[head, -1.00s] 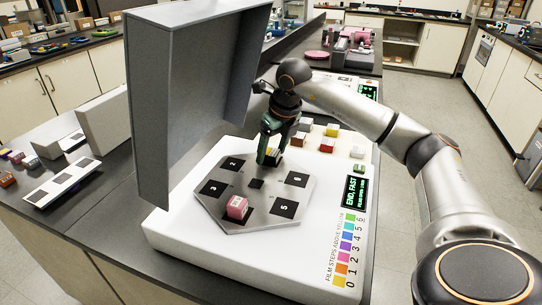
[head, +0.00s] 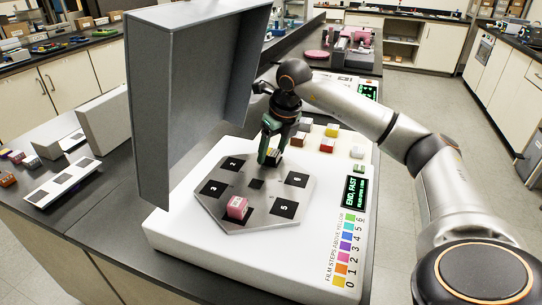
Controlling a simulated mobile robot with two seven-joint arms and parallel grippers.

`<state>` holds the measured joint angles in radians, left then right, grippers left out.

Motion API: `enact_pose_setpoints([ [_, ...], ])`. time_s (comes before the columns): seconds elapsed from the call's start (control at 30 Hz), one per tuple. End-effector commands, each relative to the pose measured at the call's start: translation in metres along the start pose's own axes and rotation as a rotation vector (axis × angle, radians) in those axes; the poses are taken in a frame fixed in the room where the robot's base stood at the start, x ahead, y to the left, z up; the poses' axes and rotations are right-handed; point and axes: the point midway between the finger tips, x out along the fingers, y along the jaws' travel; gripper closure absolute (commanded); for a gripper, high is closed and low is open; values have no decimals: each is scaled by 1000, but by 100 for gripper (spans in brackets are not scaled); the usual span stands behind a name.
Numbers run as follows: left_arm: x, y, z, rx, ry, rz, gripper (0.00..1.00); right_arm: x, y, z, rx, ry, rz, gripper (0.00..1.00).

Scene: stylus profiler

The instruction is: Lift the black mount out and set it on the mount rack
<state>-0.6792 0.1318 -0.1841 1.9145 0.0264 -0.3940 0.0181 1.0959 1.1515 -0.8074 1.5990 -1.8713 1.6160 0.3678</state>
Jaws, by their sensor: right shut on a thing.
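My right gripper (head: 270,155) points down over the far edge of the grey stage plate (head: 226,205). It is shut on a small block (head: 272,154), taken to be the black mount; the fingers hide most of it, and I cannot tell whether it touches the plate. The plate has numbered black squares, and a pink cube (head: 237,207) stands on its near part. A white slab with dark squares (head: 38,196), possibly the mount rack, lies on the bench at the left. My left gripper is not in view.
A tall grey open lid (head: 165,110) stands left of the stage on the white instrument (head: 190,245). Several coloured cubes (head: 328,145) stand on its deck right of the gripper. A lit display (head: 356,192) is at the right edge. A white box (head: 103,117) stands on the bench.

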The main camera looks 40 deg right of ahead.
Motion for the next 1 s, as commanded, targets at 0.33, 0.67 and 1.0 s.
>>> enact_pose_setpoints([
  [0.33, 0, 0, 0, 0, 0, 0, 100, 0, 0, 0, 3, -1, 0, 100],
  [0.67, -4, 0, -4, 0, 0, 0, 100, -5, 0, 2, 2, -1, 0, 100],
  [1.0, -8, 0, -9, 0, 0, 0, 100, -11, 0, 4, 1, -1, 0, 100],
])
